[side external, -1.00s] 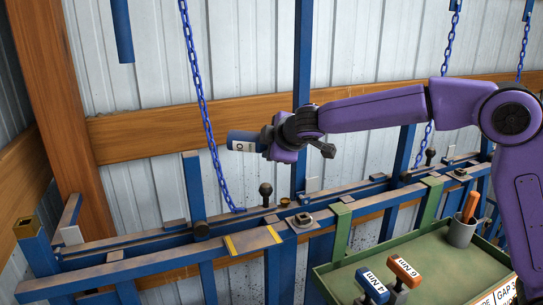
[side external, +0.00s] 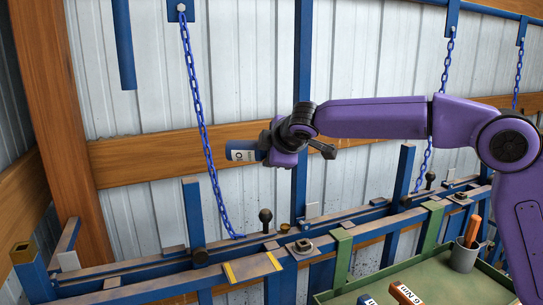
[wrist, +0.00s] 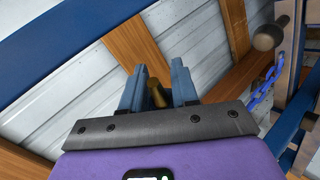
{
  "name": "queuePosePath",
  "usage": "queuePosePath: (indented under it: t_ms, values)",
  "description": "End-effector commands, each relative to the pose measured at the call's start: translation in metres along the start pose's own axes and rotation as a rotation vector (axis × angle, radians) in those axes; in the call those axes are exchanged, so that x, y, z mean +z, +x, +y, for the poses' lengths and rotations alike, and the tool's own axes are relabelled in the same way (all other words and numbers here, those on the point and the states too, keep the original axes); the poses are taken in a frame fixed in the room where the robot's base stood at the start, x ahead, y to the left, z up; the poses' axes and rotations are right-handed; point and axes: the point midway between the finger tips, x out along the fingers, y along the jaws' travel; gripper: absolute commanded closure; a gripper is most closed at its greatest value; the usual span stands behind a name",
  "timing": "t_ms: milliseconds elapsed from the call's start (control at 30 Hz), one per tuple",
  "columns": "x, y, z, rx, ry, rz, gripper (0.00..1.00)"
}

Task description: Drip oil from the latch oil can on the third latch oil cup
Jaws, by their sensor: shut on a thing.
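My gripper (side external: 266,146) is shut on the latch oil can (side external: 243,150), a blue body with a white label whose lettering is only partly readable. The can lies roughly level in the air, pointing left, well above the blue rail. A small brass-coloured cup (side external: 285,227) sits on the rail below and right of the can. I cannot tell which cup is the third.
A blue chain (side external: 203,112) hangs just left of the can. A black-knobbed lever (side external: 265,216) stands on the rail (side external: 150,268). Blue posts rise behind. A green tray (side external: 405,275) at lower right holds a grey cup (side external: 464,257) and orange-handled tools.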

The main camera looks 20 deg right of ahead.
Motion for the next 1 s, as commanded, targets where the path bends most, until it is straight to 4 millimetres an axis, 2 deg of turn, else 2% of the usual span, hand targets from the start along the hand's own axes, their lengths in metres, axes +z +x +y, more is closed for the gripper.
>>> queuePosePath:
  t_ms: [400,1000]
  values:
    - [-0.002,-0.007,0.009,-0.096,-0.232,-0.189,1.00]
    - [-0.003,-0.009,0.012,-0.127,-0.312,-0.253,1.00]
